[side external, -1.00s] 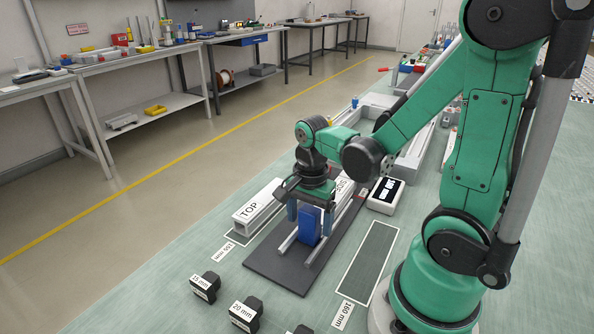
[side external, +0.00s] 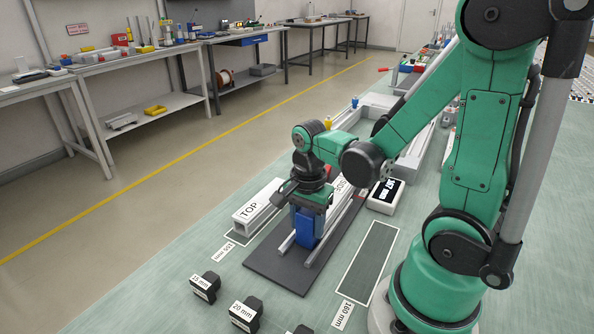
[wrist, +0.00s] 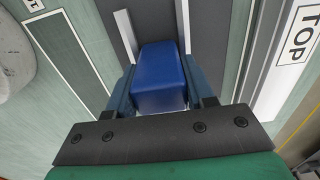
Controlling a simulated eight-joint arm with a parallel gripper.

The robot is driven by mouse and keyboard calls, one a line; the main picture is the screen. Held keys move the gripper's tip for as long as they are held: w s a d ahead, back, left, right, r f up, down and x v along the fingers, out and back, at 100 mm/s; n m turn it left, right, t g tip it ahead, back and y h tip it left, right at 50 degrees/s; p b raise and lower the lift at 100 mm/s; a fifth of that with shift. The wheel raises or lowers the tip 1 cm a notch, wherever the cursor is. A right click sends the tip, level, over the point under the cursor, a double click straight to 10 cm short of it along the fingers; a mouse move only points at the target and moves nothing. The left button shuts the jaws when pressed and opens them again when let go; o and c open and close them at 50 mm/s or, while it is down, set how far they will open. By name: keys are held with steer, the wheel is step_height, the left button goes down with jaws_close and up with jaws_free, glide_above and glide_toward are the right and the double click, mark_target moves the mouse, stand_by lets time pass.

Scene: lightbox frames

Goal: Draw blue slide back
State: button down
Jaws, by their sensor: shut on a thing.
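The blue slide (side external: 304,230) is a blue block on two light rails over a dark base plate (side external: 277,271). In the wrist view the blue slide (wrist: 161,78) sits between the fingers of my gripper (wrist: 160,95), one finger against each side. My gripper (side external: 306,214) is above the rails in the side view and is shut on the slide. The light rails (side external: 317,252) run on toward the near end of the plate, and that stretch is bare. The far part of the rails is hidden behind my gripper.
A light bar marked TOP (side external: 258,205) lies left of the plate. A small display box (side external: 386,195) stands to the right. An empty outlined rectangle marked 160 mm (side external: 368,258) is on the right. Black blocks marked 15 mm (side external: 205,286) and 20 mm (side external: 245,315) stand in front.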

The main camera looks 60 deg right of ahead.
steer(key=a, duration=0.8)
steer(key=shift+a, duration=0.15)
steer(key=shift+c, duration=1.6)
jaws_free()
steer(key=shift+r, duration=2.85)
steer(key=w+d+r+n+t, duration=0.1)
steer(key=w+r+n+t, duration=0.1)
steer(key=n, duration=0.7)
steer(key=w+d+r+n+t, duration=0.1)
steer(key=w+r+n+t, duration=0.1)
steer(key=n+t, duration=0.3)
steer(key=n, duration=0.4)
steer(key=shift+r, duration=0.2)
